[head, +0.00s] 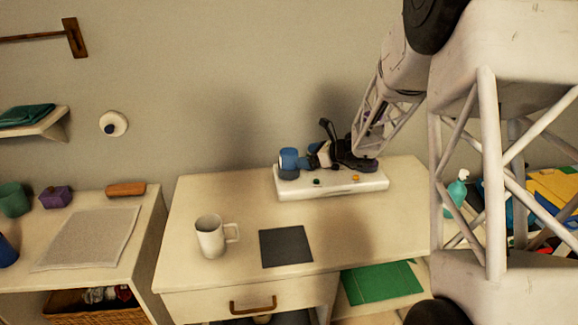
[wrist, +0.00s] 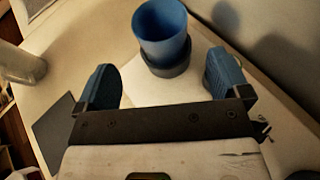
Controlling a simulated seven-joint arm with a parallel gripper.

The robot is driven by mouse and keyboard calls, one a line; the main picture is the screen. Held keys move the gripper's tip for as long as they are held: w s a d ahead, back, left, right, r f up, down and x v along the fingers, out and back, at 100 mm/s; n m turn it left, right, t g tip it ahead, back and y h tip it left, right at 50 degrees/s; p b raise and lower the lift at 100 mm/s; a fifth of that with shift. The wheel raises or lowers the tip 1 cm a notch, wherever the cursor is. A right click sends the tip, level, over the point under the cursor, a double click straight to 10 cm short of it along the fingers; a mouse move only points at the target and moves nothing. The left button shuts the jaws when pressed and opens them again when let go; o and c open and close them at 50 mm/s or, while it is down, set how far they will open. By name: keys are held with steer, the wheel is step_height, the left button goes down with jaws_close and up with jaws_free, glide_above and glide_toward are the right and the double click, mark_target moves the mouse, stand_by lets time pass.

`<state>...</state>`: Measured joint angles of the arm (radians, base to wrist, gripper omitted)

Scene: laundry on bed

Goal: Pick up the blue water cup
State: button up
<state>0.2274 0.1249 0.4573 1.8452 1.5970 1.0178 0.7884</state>
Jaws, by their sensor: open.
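The blue cup (head: 289,160) stands upright at the left end of a white flat-topped unit (head: 345,187) on the desk. In the wrist view the cup (wrist: 162,28) is open at the top, with a darker band or base at its bottom. My gripper (head: 313,155) is just right of the cup in the head view, low over the white unit. In the wrist view my gripper (wrist: 163,66) is open, its two blue-padded fingers apart. The cup is ahead of the palm, roughly centred between the fingertips, with visible gaps to both sides. I cannot see contact.
A white mug (head: 211,237) and a dark square mat (head: 286,247) are at the desk's front. The wall is close behind. Another dark blue vessel (head: 7,250) is on the left table. A teal bottle (head: 456,193) is at right.

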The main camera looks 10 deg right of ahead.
mark_target(297, 156)
steer(key=shift+x, duration=1.25)
steer(key=shift+a, duration=0.1)
steer(key=shift+x, duration=2.55)
steer(key=shift+w, duration=0.2)
steer(key=shift+c, duration=0.2)
steer(key=c, duration=1)
